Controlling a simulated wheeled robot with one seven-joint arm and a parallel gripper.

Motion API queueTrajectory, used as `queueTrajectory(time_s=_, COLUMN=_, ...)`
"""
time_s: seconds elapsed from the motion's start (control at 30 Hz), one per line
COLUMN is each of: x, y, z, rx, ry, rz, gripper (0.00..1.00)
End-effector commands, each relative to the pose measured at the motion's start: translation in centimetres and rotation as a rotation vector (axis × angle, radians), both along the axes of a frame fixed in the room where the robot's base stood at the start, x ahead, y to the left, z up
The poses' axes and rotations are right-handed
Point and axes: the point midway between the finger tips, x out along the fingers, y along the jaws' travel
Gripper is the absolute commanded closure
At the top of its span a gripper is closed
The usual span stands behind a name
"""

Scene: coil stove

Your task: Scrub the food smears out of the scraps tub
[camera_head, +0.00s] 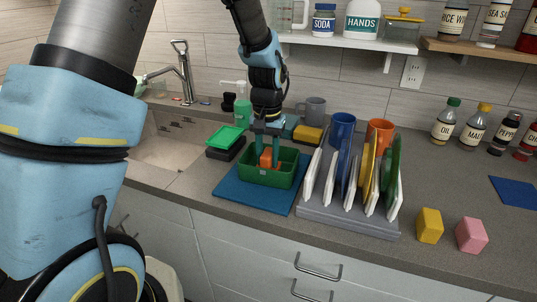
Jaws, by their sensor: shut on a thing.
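The scraps tub (285,178) is a green open box standing on a blue mat (233,192) on the counter. My gripper (267,152) points down into the tub from above and is shut on an orange block-like scrubber (265,159). The scrubber is inside the tub, low between the walls. I cannot tell whether it touches the floor. The tub's inner floor and any smears are hidden by the near wall, the gripper and the scrubber.
A dish rack (350,222) with several upright plates stands close at the tub's right. Green and dark sponges (224,138) lie at its left, near the sink (165,145). Mugs (342,128) stand behind the rack. Yellow (429,226) and pink (471,235) blocks sit at front right.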

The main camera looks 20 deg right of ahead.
Motion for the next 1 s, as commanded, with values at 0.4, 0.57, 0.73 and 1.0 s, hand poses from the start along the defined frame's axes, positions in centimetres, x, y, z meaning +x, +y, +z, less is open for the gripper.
queueTrajectory(time_s=0.4, x=2.2, y=-1.8, z=0.0, rx=0.004, ry=0.005, rz=0.0, gripper=1.0)
queueTrajectory(time_s=0.57, x=2.7, y=-2.2, z=0.0, rx=0.004, ry=0.003, rz=0.0, gripper=1.0)
queueTrajectory(time_s=0.73, x=2.6, y=-2.1, z=0.2, rx=0.003, ry=0.003, rz=0.0, gripper=1.0)
queueTrajectory(time_s=1.0, x=1.0, y=-0.8, z=0.1, rx=0.001, ry=0.002, rz=0.0, gripper=1.0)
